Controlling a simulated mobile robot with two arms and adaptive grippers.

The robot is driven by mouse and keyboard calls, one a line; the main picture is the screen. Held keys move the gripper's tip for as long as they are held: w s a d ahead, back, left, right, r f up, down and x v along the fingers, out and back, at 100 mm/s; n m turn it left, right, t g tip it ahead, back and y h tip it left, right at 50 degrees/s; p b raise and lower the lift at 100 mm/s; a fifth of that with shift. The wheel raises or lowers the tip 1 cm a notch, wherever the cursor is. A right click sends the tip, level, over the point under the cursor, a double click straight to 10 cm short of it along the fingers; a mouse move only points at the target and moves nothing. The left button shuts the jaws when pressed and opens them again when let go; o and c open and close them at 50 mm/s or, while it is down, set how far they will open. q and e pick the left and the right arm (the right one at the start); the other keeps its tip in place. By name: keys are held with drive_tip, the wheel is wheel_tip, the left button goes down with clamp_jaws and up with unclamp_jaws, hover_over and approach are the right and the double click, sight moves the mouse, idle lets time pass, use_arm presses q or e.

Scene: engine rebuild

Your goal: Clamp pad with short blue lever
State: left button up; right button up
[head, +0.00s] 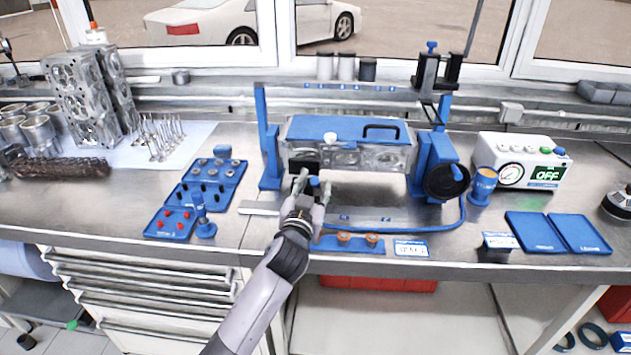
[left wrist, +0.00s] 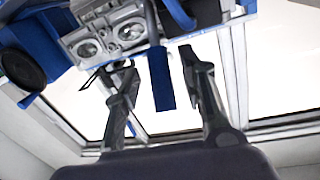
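The blue lever (left wrist: 161,78) hangs between the two fingers of my left gripper (left wrist: 160,76) in the left wrist view, with a gap on both sides. In the head view my left gripper (head: 314,190) is at the front left of the engine block, and only the lever's blue tip (head: 314,182) shows between its fingers. The gripper is open. A black block (head: 303,160), perhaps the clamp pad, is just behind the fingers at the cylinder head (head: 388,158). Whether it touches the head I cannot tell. My right gripper is not in view.
Blue frame posts (head: 268,150) flank the cylinder head, with a black handwheel (head: 447,181) at right. A blue tray with copper-coloured parts (head: 335,242) lies in front. A blue post tool (head: 203,222) stands left of my arm. Blue trays (head: 535,232) lie at right.

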use_arm(q)
drive_tip(key=shift+w, duration=0.6)
drive_tip(key=shift+c, duration=0.2)
clamp_jaws()
drive_tip(key=shift+d, duration=0.1)
idle(0.4)
